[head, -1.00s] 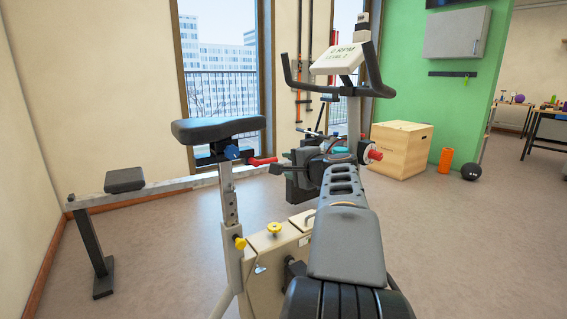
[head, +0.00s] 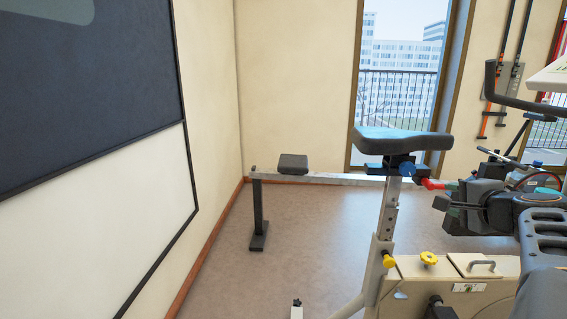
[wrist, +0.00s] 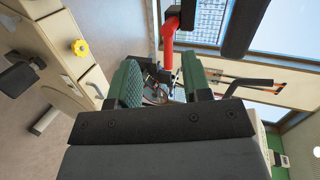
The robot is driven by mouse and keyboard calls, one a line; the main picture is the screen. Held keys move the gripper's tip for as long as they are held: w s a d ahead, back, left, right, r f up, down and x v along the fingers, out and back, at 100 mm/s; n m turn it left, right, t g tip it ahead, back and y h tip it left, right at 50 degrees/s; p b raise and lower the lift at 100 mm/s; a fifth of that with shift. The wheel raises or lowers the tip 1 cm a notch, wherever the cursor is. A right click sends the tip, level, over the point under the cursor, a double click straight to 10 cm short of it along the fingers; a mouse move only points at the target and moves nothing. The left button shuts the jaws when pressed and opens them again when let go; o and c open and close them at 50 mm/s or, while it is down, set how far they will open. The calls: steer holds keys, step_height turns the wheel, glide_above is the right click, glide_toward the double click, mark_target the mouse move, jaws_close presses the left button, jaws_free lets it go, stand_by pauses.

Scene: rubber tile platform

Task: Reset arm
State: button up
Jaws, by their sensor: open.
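My gripper (wrist: 160,84) shows in the wrist view with its two green-padded fingers spread apart. No object is held between them. A red handle (wrist: 169,40) shows beyond the gap; its distance from the fingertips is hard to tell. My grey arm (head: 545,295) runs along the right edge of the head view, partly cut off, over the exercise bike.
The exercise bike has a black saddle (head: 400,141), a cream body with a yellow knob (head: 429,258) and a handlebar (head: 512,95). A rowing machine's rail (head: 330,178) lies behind. A dark wall board (head: 90,80) stands left. Floor (head: 300,240) is clear at centre.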

steer(key=s+a+r+n+g+y+p, duration=0.1)
steer(key=s+a+r+n+g+p, duration=0.2)
steer(key=a+p, duration=0.4)
steer(key=s+a+r+n+g+y+p, duration=0.1)
steer(key=a+n+g+p, duration=0.1)
steer(key=a+n+p, duration=0.4)
steer(key=s+a+r+n+g+y+p, duration=0.1)
steer(key=s+a+r+n+g+p, duration=0.15)
steer(key=a+p, duration=0.55)
steer(key=s+a+r+n+g+h+p, duration=0.2)
steer(key=s+a+n+g+p, duration=0.1)
steer(key=s+n+p, duration=0.3)
steer(key=shift+s+a+r+p, duration=0.15)
steer(key=shift+s+a+p, duration=0.4)
steer(key=shift+p, duration=0.4)
steer(key=shift+a, duration=0.1)
